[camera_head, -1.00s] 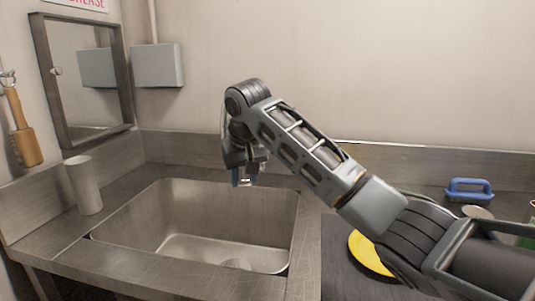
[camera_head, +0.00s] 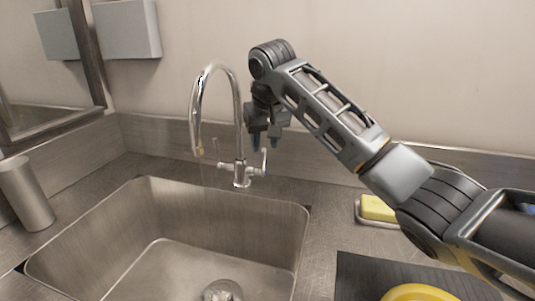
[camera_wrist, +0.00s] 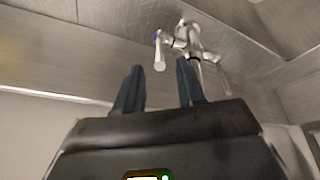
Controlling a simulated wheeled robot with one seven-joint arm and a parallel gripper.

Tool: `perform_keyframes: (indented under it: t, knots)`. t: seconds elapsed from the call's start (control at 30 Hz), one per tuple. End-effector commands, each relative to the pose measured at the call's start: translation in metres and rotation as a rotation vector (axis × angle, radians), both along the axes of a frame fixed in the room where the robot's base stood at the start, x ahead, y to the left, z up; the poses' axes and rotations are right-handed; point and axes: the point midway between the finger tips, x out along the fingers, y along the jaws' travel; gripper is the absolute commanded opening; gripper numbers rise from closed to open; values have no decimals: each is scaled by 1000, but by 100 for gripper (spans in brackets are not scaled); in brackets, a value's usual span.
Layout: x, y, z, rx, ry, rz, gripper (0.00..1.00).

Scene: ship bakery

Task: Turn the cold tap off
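The chrome tap (camera_head: 240,120) has a tall curved spout and stands behind the sink. Its right-hand lever, the cold handle (camera_head: 264,160), has a blue mark and sticks up; it also shows in the wrist view (camera_wrist: 159,54). The other handle (camera_head: 224,166) is on the left side of the tap. Whether water runs is unclear.
The steel sink (camera_head: 292,215) lies in front of the tap. A metal cylinder (camera_head: 25,195) stands on the left counter. A yellow sponge (camera_head: 378,208) in a dish and a yellow round item (camera_head: 418,293) lie to the right. The wall is close behind the tap.

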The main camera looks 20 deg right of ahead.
Motion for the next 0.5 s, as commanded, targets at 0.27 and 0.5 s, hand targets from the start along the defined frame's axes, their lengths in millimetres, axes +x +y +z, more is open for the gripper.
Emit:
perform_keyframes:
  t: [0.27, 0.5]
  knots:
    - [10, -2, -28, -1, 4, -1, 39]
    - [24, -4, -59, -1, 2, 0, 39]
